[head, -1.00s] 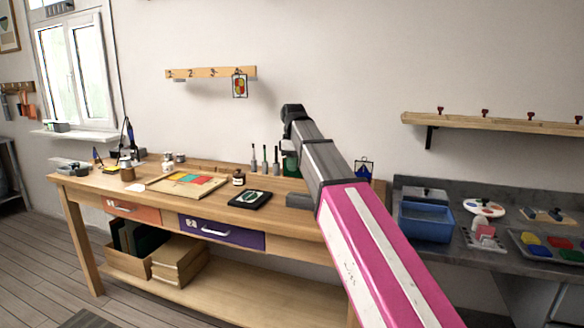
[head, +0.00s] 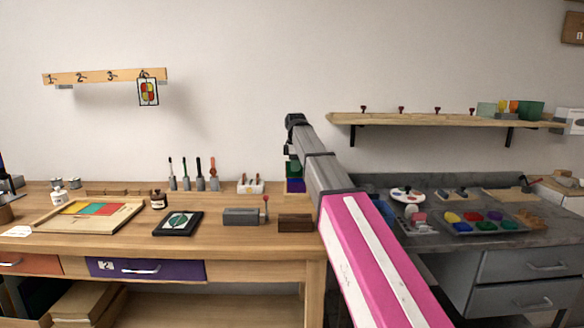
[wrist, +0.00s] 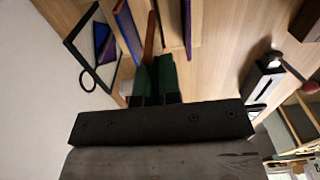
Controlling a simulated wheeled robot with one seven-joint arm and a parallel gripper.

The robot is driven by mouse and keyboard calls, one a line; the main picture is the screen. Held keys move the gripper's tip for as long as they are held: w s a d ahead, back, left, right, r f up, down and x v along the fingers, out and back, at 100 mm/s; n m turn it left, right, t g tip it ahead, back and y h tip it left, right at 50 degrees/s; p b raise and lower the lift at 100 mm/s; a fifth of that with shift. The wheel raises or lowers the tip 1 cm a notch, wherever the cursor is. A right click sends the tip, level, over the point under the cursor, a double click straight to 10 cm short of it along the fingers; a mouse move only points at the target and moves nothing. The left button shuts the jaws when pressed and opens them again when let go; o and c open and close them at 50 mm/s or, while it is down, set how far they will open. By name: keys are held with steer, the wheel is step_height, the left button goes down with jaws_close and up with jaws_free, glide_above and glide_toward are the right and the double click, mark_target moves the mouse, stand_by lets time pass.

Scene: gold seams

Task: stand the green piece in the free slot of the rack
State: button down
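In the wrist view my gripper (wrist: 157,97) points down over the bench, with the green piece (wrist: 157,72) between its fingers. In the head view a bit of the green piece (head: 293,168) shows beneath my wrist, beside the arm. The rack appears below the gripper in the wrist view as wooden slats with a blue piece (wrist: 127,30) and a purple piece (wrist: 188,28) seen edge-on. In the head view blue-purple (head: 295,185) shows just under the green. My arm hides most of the rack there. I cannot tell which slot is free or whether the green piece touches the rack.
A framed piece with a ring (wrist: 92,50) is near the gripper's left in the wrist view. On the bench are a grey block (head: 244,216), a brown block (head: 295,222), a white holder (head: 250,185) and a dark framed tile (head: 178,222). Bare wood lies between them.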

mark_target(296, 176)
steer(key=shift+w+d, duration=0.1)
steer(key=shift+d, duration=0.05)
steer(key=shift+f, duration=2.1)
steer(key=shift+f, duration=1.75)
stand_by(0.5)
steer(key=c, duration=0.8)
jaws_free()
steer(key=shift+o, duration=0.2)
steer(key=shift+r, duration=0.1)
steer(key=shift+r, duration=3.45)
